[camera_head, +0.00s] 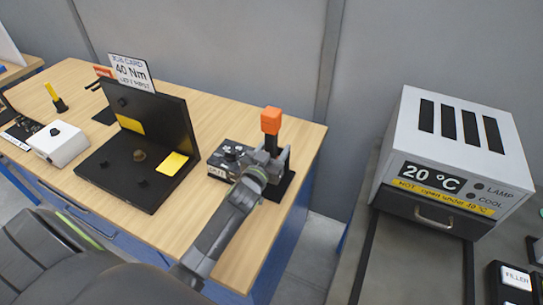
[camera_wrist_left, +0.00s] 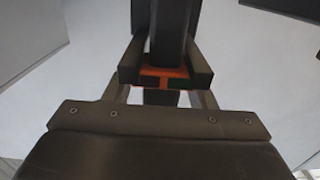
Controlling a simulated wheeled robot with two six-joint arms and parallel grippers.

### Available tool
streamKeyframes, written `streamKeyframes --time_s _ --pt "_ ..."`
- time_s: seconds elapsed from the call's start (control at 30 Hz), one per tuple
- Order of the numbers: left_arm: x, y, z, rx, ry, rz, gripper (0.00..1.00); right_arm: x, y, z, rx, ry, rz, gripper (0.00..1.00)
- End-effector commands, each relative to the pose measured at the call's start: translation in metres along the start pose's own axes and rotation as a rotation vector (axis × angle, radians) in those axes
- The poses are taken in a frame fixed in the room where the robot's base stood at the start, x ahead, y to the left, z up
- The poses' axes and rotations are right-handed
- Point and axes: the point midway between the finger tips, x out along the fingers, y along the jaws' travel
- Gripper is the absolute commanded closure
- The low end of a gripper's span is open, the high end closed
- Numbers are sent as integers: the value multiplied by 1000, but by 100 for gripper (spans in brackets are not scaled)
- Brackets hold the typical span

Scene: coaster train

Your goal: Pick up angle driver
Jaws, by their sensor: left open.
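What looks like the angle driver (camera_head: 271,121), with an orange block on top of a dark shaft, stands upright at the right end of the wooden table. Its lower part is partly hidden by my left gripper (camera_head: 276,163), which reaches it from the front. In the left wrist view, the fingers of my left gripper (camera_wrist_left: 165,72) are open on either side of the dark shaft (camera_wrist_left: 171,30). Orange shows between and behind the fingers. I cannot tell whether either finger touches the shaft. My right gripper is not in view.
A black box with small parts (camera_head: 229,158) sits just left of the gripper. A black L-shaped fixture (camera_head: 118,172), a 40 Nm job card (camera_head: 131,72) and a white box (camera_head: 58,144) stand farther left. A grey 20 °C cabinet (camera_head: 455,150) stands right, across a gap.

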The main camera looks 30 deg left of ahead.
Motion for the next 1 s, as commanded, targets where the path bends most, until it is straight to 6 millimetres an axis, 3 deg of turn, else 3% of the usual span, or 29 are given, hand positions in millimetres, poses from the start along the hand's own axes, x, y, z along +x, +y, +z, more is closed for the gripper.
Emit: streamKeyframes --time_s 0.07,0.47,1.0 --pt "0 0 0 0 0 0 49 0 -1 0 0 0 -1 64" --pt "0 0 0 0 0 0 100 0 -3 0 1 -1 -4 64" --pt "0 0 0 0 -1 0 100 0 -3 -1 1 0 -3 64"
